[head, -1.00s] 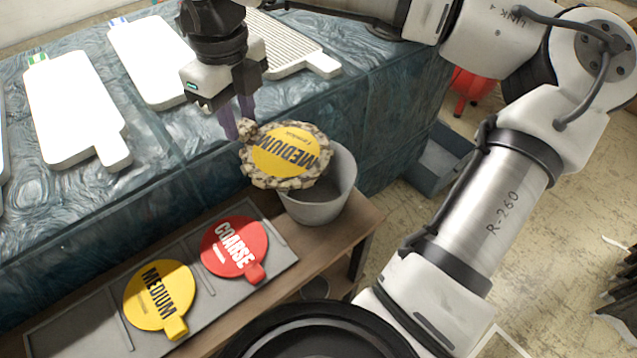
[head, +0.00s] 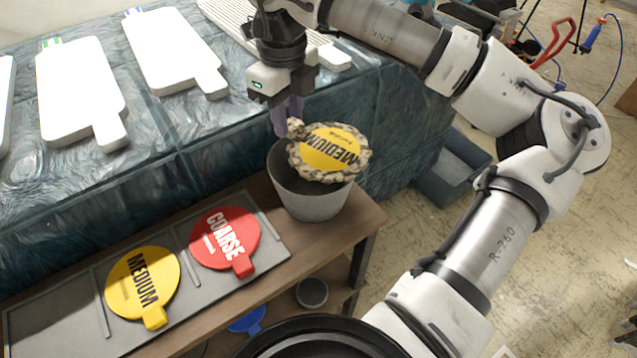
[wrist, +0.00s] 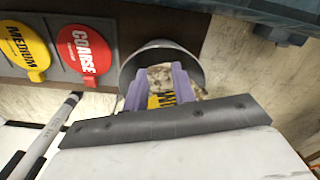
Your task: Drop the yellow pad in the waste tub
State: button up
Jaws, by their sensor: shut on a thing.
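The yellow pad (head: 328,152) is a round disc with a ragged, mottled rim and the word MEDIUM on its yellow face. My gripper (head: 289,120) is shut on its small tab and holds it over the waste tub (head: 308,198), a grey round bucket on the wooden bench. The pad covers the right part of the tub's mouth in the head view. In the wrist view the purple fingers (wrist: 164,92) hide much of the pad (wrist: 160,76), which shows against the tub's opening (wrist: 130,68).
A grey tray (head: 60,325) on the bench holds a clean yellow MEDIUM disc (head: 143,280) and a red COARSE disc (head: 225,238). White paddle-shaped boards (head: 80,90) lie on the teal surface behind. A small grey cup (head: 312,292) sits on the lower shelf.

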notch_tip(320, 180, down, 2)
jog(key=shift+f+b, duration=0.1)
jog(key=shift+b, duration=0.3)
jog(key=o, duration=1)
notch_tip(320, 180, up, 14)
jog(key=shift+p, duration=1)
